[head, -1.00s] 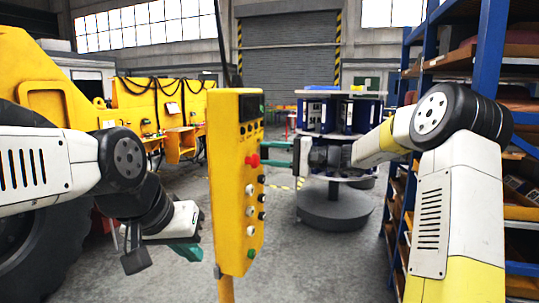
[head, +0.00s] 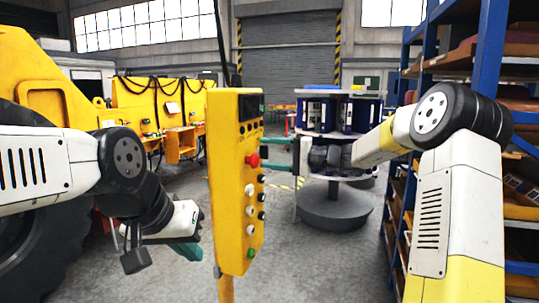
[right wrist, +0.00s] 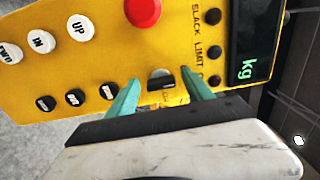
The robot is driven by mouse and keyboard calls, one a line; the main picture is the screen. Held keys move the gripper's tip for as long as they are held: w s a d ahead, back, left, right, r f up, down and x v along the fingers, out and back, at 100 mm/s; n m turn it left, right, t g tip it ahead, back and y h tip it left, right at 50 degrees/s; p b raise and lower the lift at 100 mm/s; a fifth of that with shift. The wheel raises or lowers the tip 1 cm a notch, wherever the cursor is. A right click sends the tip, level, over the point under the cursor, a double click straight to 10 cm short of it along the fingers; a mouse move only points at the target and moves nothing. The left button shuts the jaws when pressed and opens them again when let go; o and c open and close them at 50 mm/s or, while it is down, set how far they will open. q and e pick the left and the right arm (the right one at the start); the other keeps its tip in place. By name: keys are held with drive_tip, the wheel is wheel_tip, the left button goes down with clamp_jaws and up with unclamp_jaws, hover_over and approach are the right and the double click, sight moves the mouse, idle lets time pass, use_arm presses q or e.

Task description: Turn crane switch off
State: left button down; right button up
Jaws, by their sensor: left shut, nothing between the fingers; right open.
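The yellow crane control panel (head: 228,190) stands upright in the middle of the head view. In the right wrist view its face (right wrist: 100,50) fills the upper part, with a red mushroom button (right wrist: 142,12) and rows of white and black buttons. A small switch (right wrist: 160,78), pale with a dark lower edge, sits beside the red button. My right gripper (right wrist: 161,78) is open, its teal fingers on either side of this switch; contact cannot be told. It also shows in the head view (head: 266,152) at the panel's right. My left gripper (head: 188,252) is shut and empty, low left of the panel.
A round grey pedestal (head: 335,205) with a loaded carousel stands behind my right gripper. A blue shelf rack (head: 480,70) with bins lines the right side. A yellow machine with a large tyre (head: 40,245) is at left. Open floor lies behind the panel.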

drive_tip(key=v, duration=0.8)
drive_tip(key=shift+a, duration=0.1)
drive_tip(key=s+a+f+n+g+h, duration=0.15)
drive_tip(key=s+h, duration=0.25)
drive_tip(key=s, duration=0.4)
drive_tip(key=s+a+f+n+g+h, duration=0.1)
drive_tip(key=s+a+f+g+h, duration=0.15)
drive_tip(key=s, duration=0.55)
drive_tip(key=s+d+f+t+h, duration=0.2)
drive_tip(key=s+d+h, duration=0.2)
drive_tip(key=s, duration=0.4)
drive_tip(key=s+d+f+n+t+h, duration=0.1)
drive_tip(key=s+d+f+t+h, duration=0.1)
drive_tip(key=s+d+h, duration=0.2)
drive_tip(key=s+d, duration=0.3)
drive_tip(key=s, duration=0.2)
drive_tip(key=shift+f+t, duration=0.3)
drive_tip(key=shift+f, duration=0.05)
drive_tip(key=shift+n+h, duration=0.25)
